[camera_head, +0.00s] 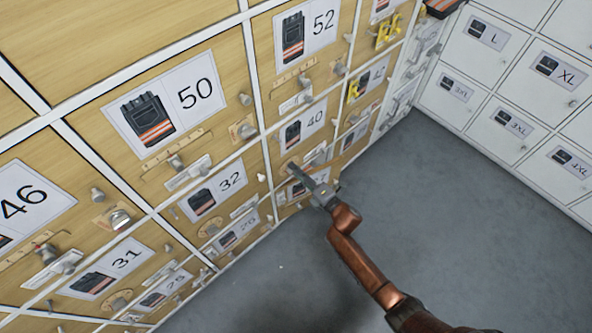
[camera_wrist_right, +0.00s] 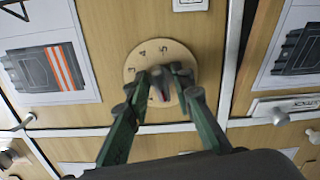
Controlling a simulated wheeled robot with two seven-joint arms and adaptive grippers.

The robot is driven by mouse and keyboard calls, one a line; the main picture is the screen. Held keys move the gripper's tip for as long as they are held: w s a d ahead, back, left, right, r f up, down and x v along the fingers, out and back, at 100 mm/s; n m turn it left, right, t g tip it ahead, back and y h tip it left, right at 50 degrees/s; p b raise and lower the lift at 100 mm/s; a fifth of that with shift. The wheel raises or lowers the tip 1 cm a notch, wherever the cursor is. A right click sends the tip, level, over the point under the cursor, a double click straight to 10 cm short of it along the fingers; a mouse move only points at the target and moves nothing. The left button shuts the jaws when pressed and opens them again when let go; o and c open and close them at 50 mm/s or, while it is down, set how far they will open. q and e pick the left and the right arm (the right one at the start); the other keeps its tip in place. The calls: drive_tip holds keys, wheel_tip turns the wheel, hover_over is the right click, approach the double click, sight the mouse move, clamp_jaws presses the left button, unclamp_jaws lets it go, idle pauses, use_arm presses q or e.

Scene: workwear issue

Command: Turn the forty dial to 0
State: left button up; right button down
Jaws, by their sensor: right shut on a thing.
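The locker door with the 40 label (camera_head: 304,125) stands in the middle of the head view, with a picture of dark trousers with orange bands. My right gripper (camera_head: 293,171) reaches the cabinet front just below that label and covers what it touches there. In the right wrist view, a round light-wood dial (camera_wrist_right: 137,75) with small digits around its rim sits on the door. My right gripper (camera_wrist_right: 168,75) is shut on the dial's knob at its centre. A bit of red shows between the fingers; which digit it points at is hard to tell. My left gripper is not in view.
Similar doors surround it, including the 50 door (camera_head: 197,93), the 32 door (camera_head: 232,180) and the 52 door (camera_head: 325,22), with protruding knobs and dials. White lockers (camera_head: 478,50) stand at the right. The grey floor (camera_head: 440,210) is clear.

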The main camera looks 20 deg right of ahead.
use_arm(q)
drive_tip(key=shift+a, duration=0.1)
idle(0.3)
use_arm(e)
drive_tip(key=c, duration=2)
unclamp_jaws()
drive_tip(key=shift+c, duration=0.2)
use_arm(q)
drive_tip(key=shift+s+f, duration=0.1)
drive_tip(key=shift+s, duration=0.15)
use_arm(e)
drive_tip(key=shift+o, duration=0.3)
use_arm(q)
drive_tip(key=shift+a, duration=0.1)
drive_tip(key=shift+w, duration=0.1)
use_arm(e)
drive_tip(key=v, duration=1.2)
